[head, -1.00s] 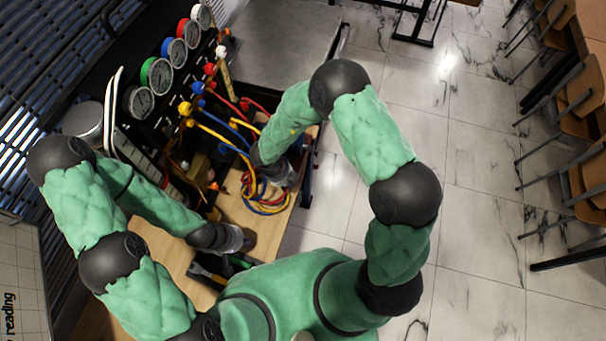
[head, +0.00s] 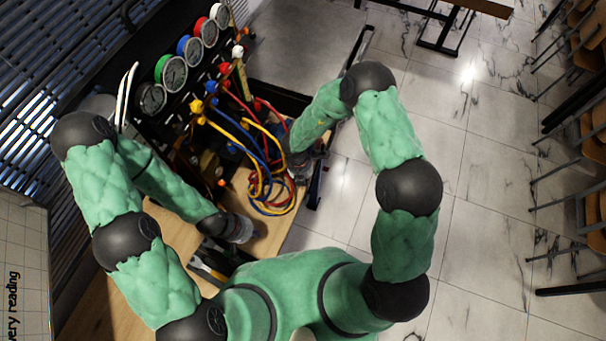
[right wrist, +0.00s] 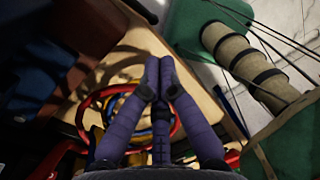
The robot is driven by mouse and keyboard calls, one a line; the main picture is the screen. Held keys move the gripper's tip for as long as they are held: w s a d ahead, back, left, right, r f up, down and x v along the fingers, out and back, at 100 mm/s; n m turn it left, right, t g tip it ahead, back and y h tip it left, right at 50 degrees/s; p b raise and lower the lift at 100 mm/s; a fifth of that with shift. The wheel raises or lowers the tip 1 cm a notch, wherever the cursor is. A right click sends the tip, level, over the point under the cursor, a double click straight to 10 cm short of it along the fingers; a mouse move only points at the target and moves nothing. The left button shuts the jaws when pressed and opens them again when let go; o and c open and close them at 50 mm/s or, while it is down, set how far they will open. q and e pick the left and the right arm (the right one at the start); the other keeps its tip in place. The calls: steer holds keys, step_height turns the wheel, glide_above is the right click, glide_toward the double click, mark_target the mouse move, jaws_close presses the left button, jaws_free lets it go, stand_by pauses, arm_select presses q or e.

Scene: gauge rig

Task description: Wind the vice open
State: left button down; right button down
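I cannot pick out the vice for certain; dark and brown fittings (head: 208,160) on the bench below the gauges are small and partly hidden by hoses and my left arm. My left gripper (head: 243,230) is low over the near part of the bench, and its fingers are too small to read. My right gripper (head: 299,168) is at the bench's right edge, beside the coloured hoses (head: 268,190).
A row of dial gauges (head: 174,73) with coloured rims stands at the back left. Red, blue and yellow hoses run across the bench. A tool tray (head: 208,266) lies near my body. Tiled floor (head: 480,150) is open to the right, with chairs (head: 590,130) beyond.

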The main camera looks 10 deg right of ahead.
mark_target(311, 184)
steer(key=f, duration=0.1)
steer(key=w+d+f, duration=0.1)
steer(key=f, duration=0.1)
steer(key=d+f, duration=0.1)
steer(key=f, duration=0.1)
steer(key=shift+w+d+f, duration=0.25)
steer(key=shift+w, duration=0.1)
steer(key=shift+f, duration=0.1)
steer(key=shift+w+d+f+b, duration=0.2)
steer(key=shift+f+b, duration=0.2)
steer(key=shift+f, duration=0.25)
steer(key=shift+w, duration=0.1)
steer(key=shift+r, duration=0.1)
